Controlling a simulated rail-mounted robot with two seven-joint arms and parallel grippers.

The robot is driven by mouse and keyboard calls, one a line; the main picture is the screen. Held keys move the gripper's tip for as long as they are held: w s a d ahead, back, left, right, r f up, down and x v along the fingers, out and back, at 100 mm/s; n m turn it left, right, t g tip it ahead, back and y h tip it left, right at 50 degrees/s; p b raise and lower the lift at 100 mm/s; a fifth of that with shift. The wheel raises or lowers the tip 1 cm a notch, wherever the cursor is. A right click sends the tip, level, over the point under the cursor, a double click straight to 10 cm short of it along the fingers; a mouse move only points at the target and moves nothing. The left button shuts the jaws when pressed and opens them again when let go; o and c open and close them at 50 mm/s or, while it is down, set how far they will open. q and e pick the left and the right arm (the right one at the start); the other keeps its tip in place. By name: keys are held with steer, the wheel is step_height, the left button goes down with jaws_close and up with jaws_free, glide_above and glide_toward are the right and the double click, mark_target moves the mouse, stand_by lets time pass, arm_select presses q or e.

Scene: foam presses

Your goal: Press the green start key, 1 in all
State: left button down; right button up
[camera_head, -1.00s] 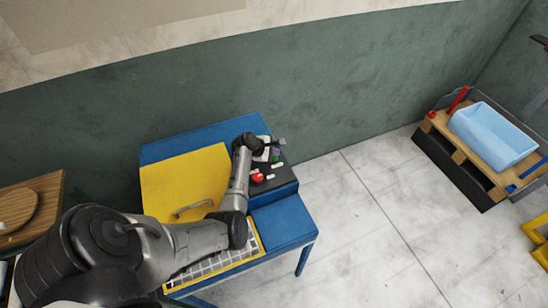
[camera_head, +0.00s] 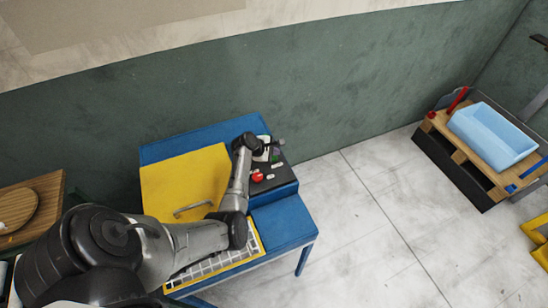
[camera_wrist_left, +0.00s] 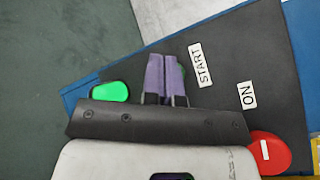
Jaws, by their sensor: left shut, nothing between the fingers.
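My gripper's dark body covers the area just below the key. In the head view my left gripper (camera_head: 277,143) is over the far part of the panel. I cannot tell its height above the panel. My right gripper is not in view.
A red button (camera_wrist_left: 270,152) and an ON label (camera_wrist_left: 247,95) share the panel. The panel sits on a blue press table (camera_head: 285,222) beside a yellow cover (camera_head: 180,180). A green wall (camera_head: 330,90) stands close behind. A pallet with a light blue bin (camera_head: 490,135) is far right.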

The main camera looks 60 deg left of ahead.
arm_select(q)
steer(key=shift+f, duration=0.1)
stand_by(0.3)
steer(key=shift+f, duration=0.3)
steer(key=shift+f, duration=0.25)
stand_by(0.6)
steer(key=shift+f, duration=0.3)
steer(key=shift+r, duration=0.2)
stand_by(0.4)
steer(key=shift+r+p, duration=0.5)
steer(key=shift+p, duration=0.1)
steer(key=shift+r+p, duration=0.3)
